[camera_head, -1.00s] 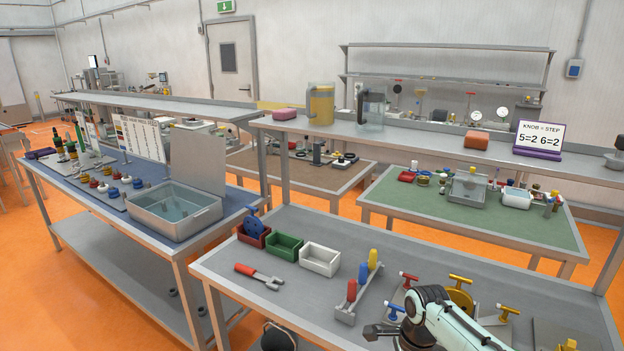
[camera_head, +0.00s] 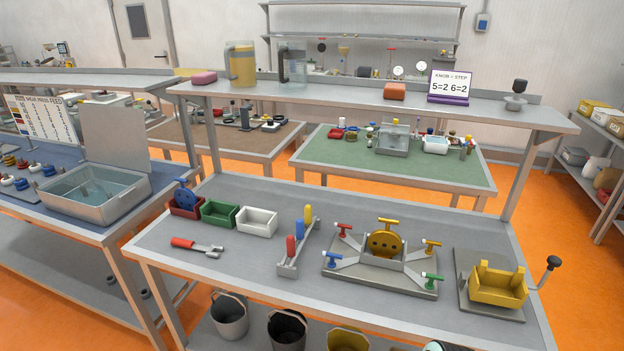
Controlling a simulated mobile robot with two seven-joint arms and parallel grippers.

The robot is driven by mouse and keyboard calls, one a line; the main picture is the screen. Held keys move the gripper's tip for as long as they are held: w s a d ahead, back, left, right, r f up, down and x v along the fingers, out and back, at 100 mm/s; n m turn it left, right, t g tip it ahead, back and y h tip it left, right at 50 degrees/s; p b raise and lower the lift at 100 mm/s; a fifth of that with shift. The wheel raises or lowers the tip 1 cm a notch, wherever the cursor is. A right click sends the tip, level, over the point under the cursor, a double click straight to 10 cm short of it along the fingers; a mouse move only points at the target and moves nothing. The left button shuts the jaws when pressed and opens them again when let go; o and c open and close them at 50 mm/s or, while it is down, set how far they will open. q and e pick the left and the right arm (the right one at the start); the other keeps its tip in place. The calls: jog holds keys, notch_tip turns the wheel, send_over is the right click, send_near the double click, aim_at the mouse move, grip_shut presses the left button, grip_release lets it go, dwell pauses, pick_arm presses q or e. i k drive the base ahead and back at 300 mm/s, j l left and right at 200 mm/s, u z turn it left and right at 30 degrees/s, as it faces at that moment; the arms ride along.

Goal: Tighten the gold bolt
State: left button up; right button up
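A grey fixture plate (camera_head: 345,278) on the front bench carries a round gold disc with holes (camera_head: 386,245) in its middle. A gold T-handled bolt (camera_head: 387,223) stands at the top of the disc. A second, orange-gold T-handled bolt (camera_head: 432,245) sits on the right rear arm of the fixture. Red (camera_head: 344,228), blue (camera_head: 333,259) and green (camera_head: 432,278) T-handles sit on the other arms. How tight any bolt is cannot be told. Neither gripper is in view; a small pale piece, likely my arm, shows at the bottom edge.
A red-handled wrench (camera_head: 197,246) lies left on the bench, before red, green (camera_head: 220,213) and white bins (camera_head: 257,221). A rack with coloured pegs (camera_head: 298,248) stands beside the fixture. A yellow vise-like block with crank (camera_head: 497,287) is right. Buckets stand below.

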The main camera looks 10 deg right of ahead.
aim_at(429, 251)
jog(key=z, duration=1.35)
